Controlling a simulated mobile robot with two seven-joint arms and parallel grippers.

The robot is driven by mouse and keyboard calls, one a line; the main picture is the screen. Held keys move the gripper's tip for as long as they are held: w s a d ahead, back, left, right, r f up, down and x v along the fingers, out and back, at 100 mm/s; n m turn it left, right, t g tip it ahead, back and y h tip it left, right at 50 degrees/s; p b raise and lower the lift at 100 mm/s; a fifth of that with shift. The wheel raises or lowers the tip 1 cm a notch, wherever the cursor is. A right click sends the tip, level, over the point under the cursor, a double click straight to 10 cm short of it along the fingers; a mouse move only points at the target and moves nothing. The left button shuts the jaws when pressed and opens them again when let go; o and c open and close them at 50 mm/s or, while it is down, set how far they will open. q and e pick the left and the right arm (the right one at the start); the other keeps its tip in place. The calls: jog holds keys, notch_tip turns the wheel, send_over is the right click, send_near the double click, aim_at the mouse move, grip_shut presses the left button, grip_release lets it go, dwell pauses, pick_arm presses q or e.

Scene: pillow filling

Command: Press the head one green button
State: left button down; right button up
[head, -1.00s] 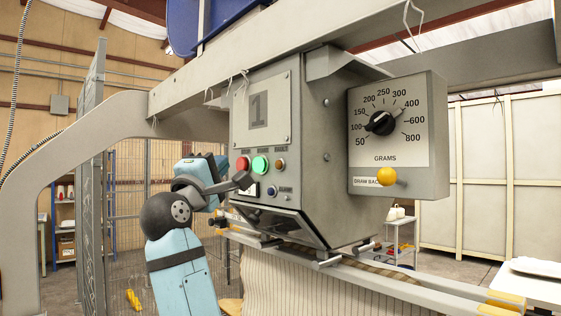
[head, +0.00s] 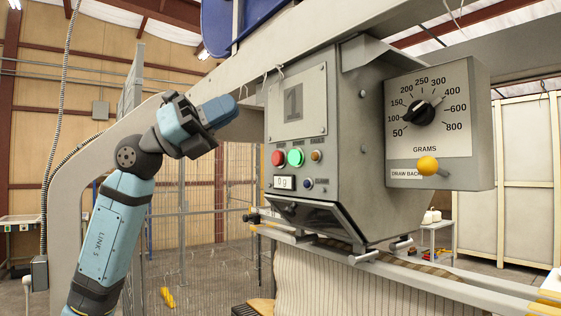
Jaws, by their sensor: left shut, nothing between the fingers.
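The head one box (head: 309,130), marked with a 1, hangs under a grey beam. Its front panel has a bright green round button (head: 296,157) with a red button (head: 278,158) on its left and a small brown button (head: 316,156) on its right. My left gripper (head: 205,143) is shut and empty, raised left of the panel. It is clear of the buttons, with open space between, and nothing covers the green button. My right gripper is out of view.
A display (head: 284,182) reading 0 g and a small blue button (head: 308,184) sit below the row. A grams dial (head: 419,112) and yellow knob (head: 428,165) are on the box at right. A beam (head: 330,52) runs above; rails (head: 350,256) run below.

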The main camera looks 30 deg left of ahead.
pick_arm(q)
jog(key=w+a+f+n+t+y, duration=0.1)
jog(key=w+a+f+t+y, duration=0.2)
jog(key=y, duration=0.8)
jog(key=w+a+f, duration=0.2)
jog(key=a+f, duration=0.1)
jog(key=a, duration=0.1)
jog(key=shift+f+n+t+y, duration=0.3)
jog(key=shift+w, duration=0.1)
jog(key=p, duration=0.4)
send_near(291, 157)
jog(key=x, duration=0.6)
jog(key=shift+w+d+r, duration=0.1)
jog(key=shift+w, duration=0.15)
jog(key=shift+w+d, duration=0.25)
jog(key=shift+w, duration=0.2)
